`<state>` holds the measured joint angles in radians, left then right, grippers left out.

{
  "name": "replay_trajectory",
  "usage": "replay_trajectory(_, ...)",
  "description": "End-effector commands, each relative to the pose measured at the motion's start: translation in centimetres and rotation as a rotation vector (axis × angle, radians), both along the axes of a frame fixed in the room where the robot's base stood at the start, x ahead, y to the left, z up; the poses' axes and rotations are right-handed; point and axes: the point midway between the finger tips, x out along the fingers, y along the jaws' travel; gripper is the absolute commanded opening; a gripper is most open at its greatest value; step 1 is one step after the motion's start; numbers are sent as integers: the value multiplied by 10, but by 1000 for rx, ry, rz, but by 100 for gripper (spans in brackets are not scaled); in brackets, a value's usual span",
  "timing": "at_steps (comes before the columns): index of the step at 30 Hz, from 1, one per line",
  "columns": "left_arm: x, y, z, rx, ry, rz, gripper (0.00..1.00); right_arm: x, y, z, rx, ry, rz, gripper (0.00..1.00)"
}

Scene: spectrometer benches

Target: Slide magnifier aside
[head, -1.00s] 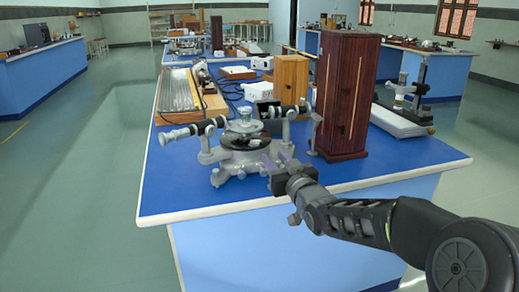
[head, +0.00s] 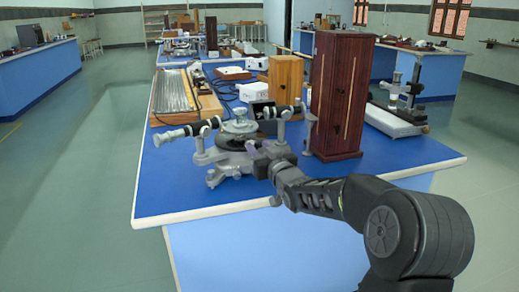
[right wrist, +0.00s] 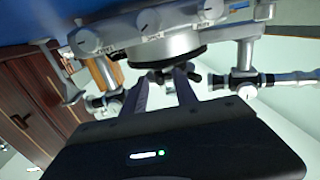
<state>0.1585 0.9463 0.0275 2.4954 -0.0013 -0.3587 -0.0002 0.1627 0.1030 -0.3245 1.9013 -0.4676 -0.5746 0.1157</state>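The grey spectrometer (head: 231,160), with a round table and two tubes, stands on the blue bench top. My right gripper (head: 255,151) reaches its near right side. In the right wrist view the fingers (right wrist: 164,88) are apart, with their tips close under the spectrometer's dark round disc (right wrist: 168,54). A small dark piece (right wrist: 190,75) shows by the tips. I cannot tell whether it is the magnifier or whether a finger touches it. No magnifier can be made out clearly in the head view. My left gripper is not in view.
A tall dark red wooden box (head: 340,95) stands just right of the spectrometer. A lighter wooden box (head: 286,80) and a black box (head: 264,117) stand behind. A white-based instrument (head: 395,120) is at the right. The bench's front left is clear.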

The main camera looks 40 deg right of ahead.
Motion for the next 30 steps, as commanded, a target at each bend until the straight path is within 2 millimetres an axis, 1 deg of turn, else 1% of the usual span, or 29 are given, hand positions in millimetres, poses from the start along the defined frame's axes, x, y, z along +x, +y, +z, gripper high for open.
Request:
replay_trajectory(2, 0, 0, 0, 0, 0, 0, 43, 0, 0, 0, 0, 0, 0, 34)
replay_trajectory(12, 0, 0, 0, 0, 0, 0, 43, 0, 0, 0, 0, 0, 0, 7)
replay_trajectory(15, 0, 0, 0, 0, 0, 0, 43, 0, 0, 0, 0, 0, 0, 0)
replay_trajectory(30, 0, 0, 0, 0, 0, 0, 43, 0, 0, 0, 0, 0, 0, 0)
